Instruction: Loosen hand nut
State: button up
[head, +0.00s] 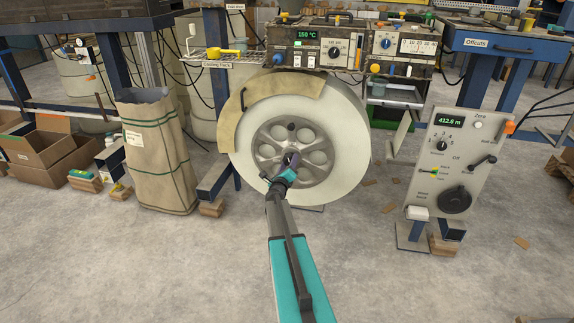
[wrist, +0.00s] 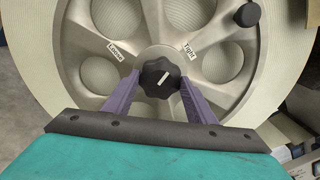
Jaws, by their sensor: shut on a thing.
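The hand nut (wrist: 160,80) is a black lobed knob at the centre of the grey spoked hub in the wrist view. Its white line slants to the upper right, toward the "Tight" label (wrist: 189,51); the "Loose" label (wrist: 115,51) is at the upper left. The purple fingers of my gripper (wrist: 161,77) are shut on the nut, one on each side. In the head view my gripper (head: 289,162) is at the hub of the big pale roll (head: 350,130) and mostly hides the nut.
A black handle knob (wrist: 247,14) sticks out from the hub at the upper right. A control panel (head: 455,150) reading 412.6 m stands to the right. A tan sack (head: 155,150) stands to the left. Instrument boxes (head: 310,48) sit above the roll. The floor in front is clear.

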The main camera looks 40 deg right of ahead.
jog(key=shift+s+d+n+p, duration=0.15)
jog(key=shift+n+p, duration=2.7)
jog(key=shift+n, duration=2.2)
jog(key=shift+s+d+n+p, duration=0.15)
jog(key=shift+n+p, duration=2.7)
jog(key=shift+n, duration=2.2)
jog(key=shift+a, duration=0.1)
jog(key=o, duration=1)
jog(key=shift+f, duration=0.1)
jog(key=shift+o, duration=0.3)
jog(key=shift+w, duration=0.1)
jog(key=shift+a, duration=0.1)
jog(key=shift+a, duration=0.1)
